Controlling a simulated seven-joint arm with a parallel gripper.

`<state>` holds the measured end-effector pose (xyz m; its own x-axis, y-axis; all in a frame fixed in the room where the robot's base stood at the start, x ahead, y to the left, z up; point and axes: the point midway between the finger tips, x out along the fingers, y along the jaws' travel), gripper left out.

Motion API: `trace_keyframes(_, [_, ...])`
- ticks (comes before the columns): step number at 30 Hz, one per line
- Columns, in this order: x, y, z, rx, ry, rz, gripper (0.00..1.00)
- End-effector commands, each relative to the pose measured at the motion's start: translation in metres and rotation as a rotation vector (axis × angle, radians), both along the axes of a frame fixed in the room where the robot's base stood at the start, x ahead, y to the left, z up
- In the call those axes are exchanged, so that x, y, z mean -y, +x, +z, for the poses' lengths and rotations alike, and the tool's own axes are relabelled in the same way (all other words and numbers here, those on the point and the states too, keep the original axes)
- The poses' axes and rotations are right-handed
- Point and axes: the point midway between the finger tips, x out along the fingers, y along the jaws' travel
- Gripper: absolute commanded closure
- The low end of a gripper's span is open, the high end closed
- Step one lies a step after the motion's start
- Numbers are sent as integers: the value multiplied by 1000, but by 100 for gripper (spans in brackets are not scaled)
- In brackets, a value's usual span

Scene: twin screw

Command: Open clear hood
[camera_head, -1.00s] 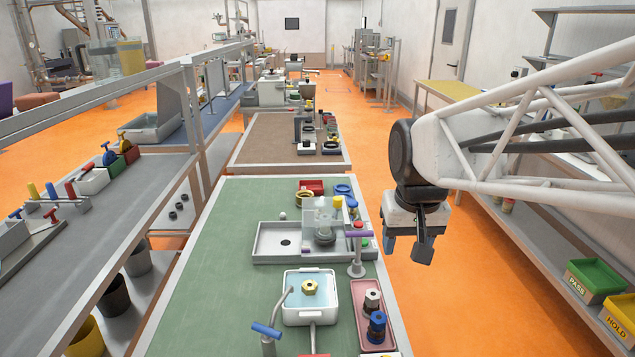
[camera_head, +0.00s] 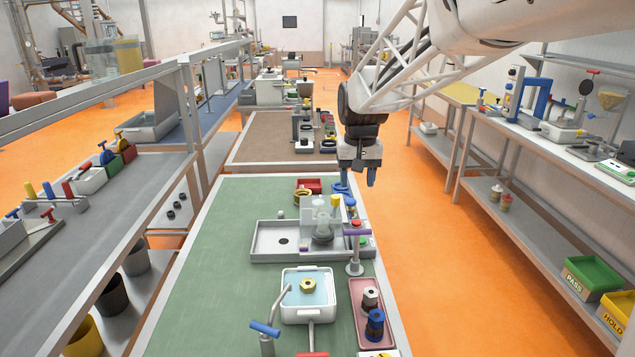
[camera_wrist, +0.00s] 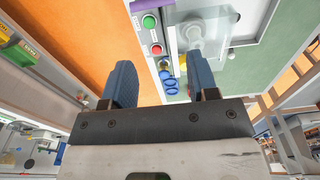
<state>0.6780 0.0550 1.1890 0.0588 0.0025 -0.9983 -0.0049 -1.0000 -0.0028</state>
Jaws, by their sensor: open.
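The clear hood (camera_head: 309,212) stands over a small clear-grey fixture at the right part of a grey tray (camera_head: 262,246) on the green bench. It appears lowered over the fixture. In the wrist view the hood (camera_wrist: 207,36) lies at the upper middle, beyond my fingertips. My gripper (camera_head: 356,182) hangs fingers down at the bench's right edge, behind and to the right of the hood, apart from it.
Beside the hood are a yellow block (camera_head: 337,200), a blue ring (camera_head: 341,187), a brass ring (camera_head: 303,196), a red box (camera_head: 308,185) and a purple-topped post (camera_head: 356,252). Green (camera_wrist: 150,21) and red (camera_wrist: 156,49) buttons sit by the hood. The bench's left side is clear.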

Motion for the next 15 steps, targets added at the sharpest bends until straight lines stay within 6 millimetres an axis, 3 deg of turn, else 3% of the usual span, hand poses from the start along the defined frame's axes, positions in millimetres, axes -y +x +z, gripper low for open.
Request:
trace_keyframes(9, [-21,74,-21,-36,-1,4,46])
trace_keyframes(15, [-31,107,-34,-51,-2,5,46])
